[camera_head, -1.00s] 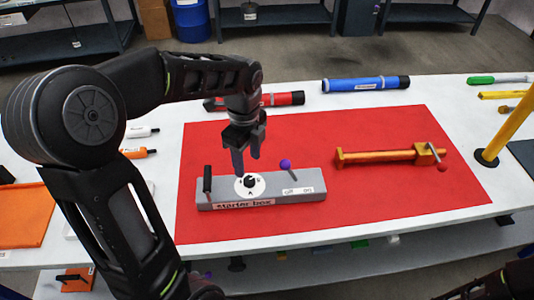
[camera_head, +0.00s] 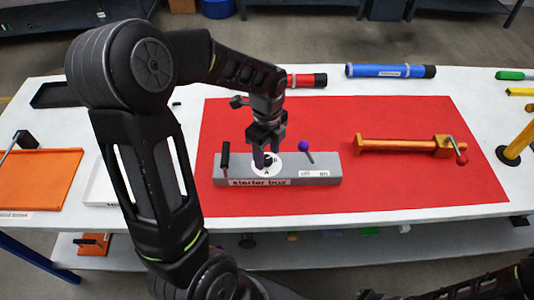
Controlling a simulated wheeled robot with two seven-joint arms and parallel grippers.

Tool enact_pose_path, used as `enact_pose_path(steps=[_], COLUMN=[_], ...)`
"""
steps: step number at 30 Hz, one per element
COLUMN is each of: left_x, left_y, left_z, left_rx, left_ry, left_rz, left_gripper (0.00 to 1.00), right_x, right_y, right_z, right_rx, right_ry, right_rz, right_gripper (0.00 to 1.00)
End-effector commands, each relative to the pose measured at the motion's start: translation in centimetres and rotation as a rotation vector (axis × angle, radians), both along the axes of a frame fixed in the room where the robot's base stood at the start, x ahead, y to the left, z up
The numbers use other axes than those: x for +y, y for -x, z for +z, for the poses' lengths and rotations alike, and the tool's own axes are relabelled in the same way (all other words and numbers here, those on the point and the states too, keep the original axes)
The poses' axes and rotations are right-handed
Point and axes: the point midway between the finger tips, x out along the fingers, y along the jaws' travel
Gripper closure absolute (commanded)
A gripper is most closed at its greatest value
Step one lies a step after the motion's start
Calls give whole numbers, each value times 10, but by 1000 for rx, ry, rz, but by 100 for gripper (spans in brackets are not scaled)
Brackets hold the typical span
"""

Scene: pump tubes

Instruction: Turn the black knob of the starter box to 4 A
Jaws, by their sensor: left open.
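The grey starter box (camera_head: 228,172) lies on the red mat (camera_head: 400,190), with its label on the front. Its black knob (camera_head: 268,160) sits on a round white dial (camera_head: 267,171); the letter A shows at the front of the dial, but the setting is too small to read. My left gripper (camera_head: 266,162) is open and points down over the dial, with its fingers around or just above the knob; I cannot tell whether they touch it. A black handle (camera_head: 225,155) stands at the box's left end, and a purple-tipped lever (camera_head: 304,147) stands by the off/on label.
An orange clamp (camera_head: 395,145) lies right of the box. Blue (camera_head: 390,71) and red (camera_head: 305,80) tubes lie along the back. A yellow post (camera_head: 515,150) stands at the right. An orange tray (camera_head: 40,180) is at the left. The mat's front right is clear.

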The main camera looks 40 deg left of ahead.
Motion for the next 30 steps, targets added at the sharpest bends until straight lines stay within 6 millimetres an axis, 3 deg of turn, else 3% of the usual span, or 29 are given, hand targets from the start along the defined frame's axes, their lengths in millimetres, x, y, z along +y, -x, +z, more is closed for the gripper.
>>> enact_pose_path(steps=[4,12,30], left_x=[0,0,0], left_y=[0,0,0], left_z=[-10,-11,-11], left_rx=[0,-1,-1], left_ry=[0,0,0], left_rz=[0,0,0], left_gripper=[48,49,98], right_x=[0,0,0], right_y=[0,0,0], right_z=[1,1,1], right_rx=[0,1,0], right_ry=[1,1,0], right_rz=[0,0,0], right_gripper=[100,100,100])
